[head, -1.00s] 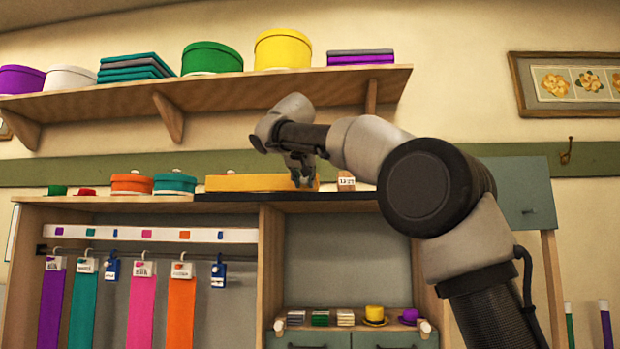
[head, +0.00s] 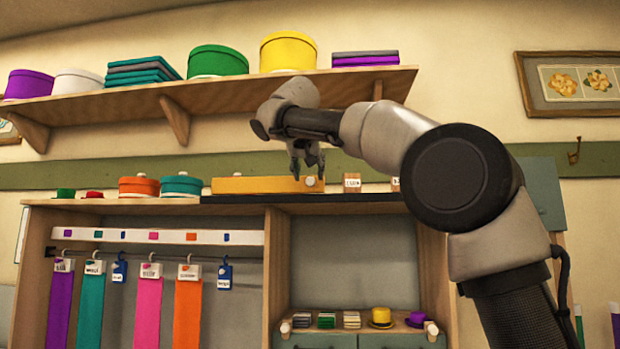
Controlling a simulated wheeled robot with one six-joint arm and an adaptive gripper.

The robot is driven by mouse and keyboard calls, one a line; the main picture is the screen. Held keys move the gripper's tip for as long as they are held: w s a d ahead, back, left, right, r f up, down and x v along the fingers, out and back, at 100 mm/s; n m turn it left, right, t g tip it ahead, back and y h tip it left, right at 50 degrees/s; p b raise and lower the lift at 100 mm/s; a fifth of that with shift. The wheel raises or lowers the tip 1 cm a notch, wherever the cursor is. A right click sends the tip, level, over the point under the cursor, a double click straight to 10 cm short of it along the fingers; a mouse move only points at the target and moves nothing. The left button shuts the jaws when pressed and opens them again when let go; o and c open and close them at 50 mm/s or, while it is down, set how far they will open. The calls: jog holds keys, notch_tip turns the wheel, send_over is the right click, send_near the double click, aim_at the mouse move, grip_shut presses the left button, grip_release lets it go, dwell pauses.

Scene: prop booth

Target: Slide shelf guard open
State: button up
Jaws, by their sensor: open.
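The yellow bar (head: 262,185), which I take to be the shelf guard, lies along the top of the wooden cabinet in the middle of the head view. A small pale knob (head: 310,182) shows at its right end. My gripper (head: 309,176) points down at this right end with its fingers open. The fingertips appear on either side of the knob in the picture. I cannot tell from this one view whether they touch it or stand in front of it. Nothing is held between the fingers.
A wall shelf (head: 225,95) with hat boxes and folded cloth hangs above my arm. Orange (head: 139,186) and teal (head: 181,185) boxes stand left of the bar. A labelled block (head: 352,183) stands to its right. Scarves hang in the cabinet below.

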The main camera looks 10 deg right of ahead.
jog(key=v, duration=0.7)
jog(key=shift+s, duration=0.1)
